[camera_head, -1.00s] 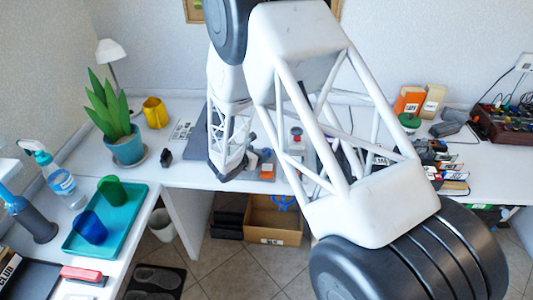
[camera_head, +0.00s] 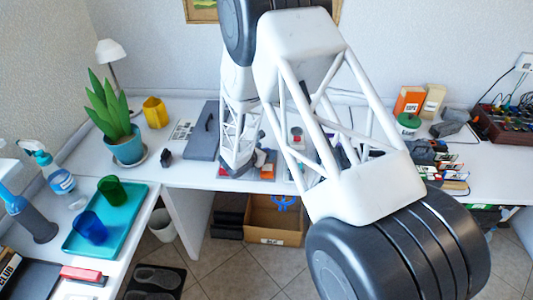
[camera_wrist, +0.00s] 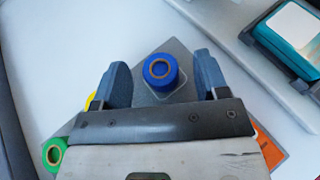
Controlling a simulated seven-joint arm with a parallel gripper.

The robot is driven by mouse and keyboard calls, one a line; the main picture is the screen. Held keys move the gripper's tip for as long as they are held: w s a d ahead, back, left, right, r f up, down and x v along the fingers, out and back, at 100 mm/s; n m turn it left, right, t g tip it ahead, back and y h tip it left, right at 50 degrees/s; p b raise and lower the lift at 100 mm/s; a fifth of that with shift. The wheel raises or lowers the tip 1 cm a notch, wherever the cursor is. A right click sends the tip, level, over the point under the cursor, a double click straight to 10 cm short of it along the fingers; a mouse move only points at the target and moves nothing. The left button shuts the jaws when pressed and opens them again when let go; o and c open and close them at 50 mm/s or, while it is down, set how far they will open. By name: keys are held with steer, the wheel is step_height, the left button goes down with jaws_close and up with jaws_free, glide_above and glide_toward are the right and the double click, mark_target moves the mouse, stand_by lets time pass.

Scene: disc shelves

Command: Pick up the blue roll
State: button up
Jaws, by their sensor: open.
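The blue roll (camera_wrist: 160,72) shows in the wrist view as a short upright cylinder with a brown-ringed hole in its top. It stands on a grey plate (camera_wrist: 178,52). My gripper (camera_wrist: 161,64) is open, with one dark finger to the left of the roll and one to the right. Gaps show between the roll and both fingers, and nothing is held. I cannot make out the roll in the head view, where my arm covers part of the desk.
A green roll (camera_wrist: 54,153) lies at the lower left of the wrist view, with a bit of yellow beside the left finger. An orange patch (camera_wrist: 268,148) shows at the lower right. A teal-framed device (camera_wrist: 290,32) lies at the upper right. White desk is bare above the plate.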

steer(key=shift+c, duration=0.4)
steer(key=c, duration=0.9)
steer(key=shift+r, duration=0.1)
steer(key=shift+r, duration=1.5)
steer(key=shift+s+r, duration=0.25)
steer(key=s+d, duration=0.1)
steer(key=s, duration=0.4)
steer(key=s+d+r, duration=0.1)
steer(key=s+d, duration=0.1)
steer(key=s, duration=0.3)
steer(key=s+d, duration=0.2)
steer(key=s, duration=0.2)
steer(key=shift+s+r, duration=0.15)
steer(key=shift+s, duration=0.25)
